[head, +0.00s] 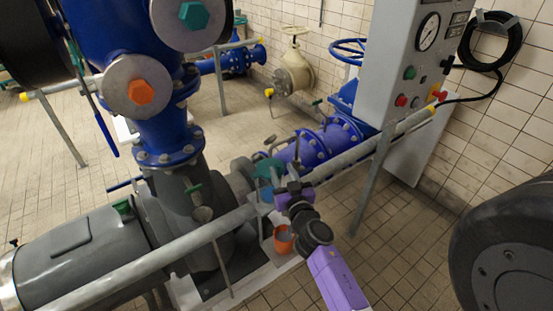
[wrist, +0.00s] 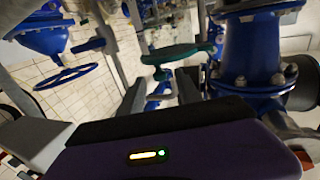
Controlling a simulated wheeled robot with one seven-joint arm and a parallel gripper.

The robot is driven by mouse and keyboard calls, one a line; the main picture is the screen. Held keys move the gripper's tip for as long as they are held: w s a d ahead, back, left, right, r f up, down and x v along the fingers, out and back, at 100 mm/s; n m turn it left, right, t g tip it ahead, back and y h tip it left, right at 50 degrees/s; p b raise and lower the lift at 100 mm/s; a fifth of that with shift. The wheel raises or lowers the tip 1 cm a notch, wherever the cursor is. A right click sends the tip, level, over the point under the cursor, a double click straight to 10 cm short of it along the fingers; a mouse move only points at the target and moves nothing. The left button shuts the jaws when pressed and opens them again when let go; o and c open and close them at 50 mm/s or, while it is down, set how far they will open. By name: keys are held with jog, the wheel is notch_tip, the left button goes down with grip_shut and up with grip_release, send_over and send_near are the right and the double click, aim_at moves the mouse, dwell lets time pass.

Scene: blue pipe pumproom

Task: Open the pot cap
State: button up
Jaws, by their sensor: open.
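A teal, knobbed cap-like piece (head: 268,170) sits by the grey pump flange in the head view. It looks like the pot cap, but I cannot be sure. In the wrist view a teal lobed piece (wrist: 178,54) shows just beyond my fingertips. My gripper (head: 274,190) is close to the teal piece in the head view. In the wrist view my gripper (wrist: 160,84) has its two grey fingers apart with nothing held between them. Whether a finger touches the teal piece is unclear. The body under the teal piece is mostly hidden by my wrist and the rail.
A grey handrail (head: 170,262) runs diagonally close to my gripper. An orange cup (head: 284,239) stands just below. Blue pipework (head: 318,143) lies behind, the grey pump (head: 75,250) at left, and a control cabinet (head: 395,75) at right.

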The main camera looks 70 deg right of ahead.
aim_at(278, 163)
jog(key=shift+x, duration=3.15)
grip_shut()
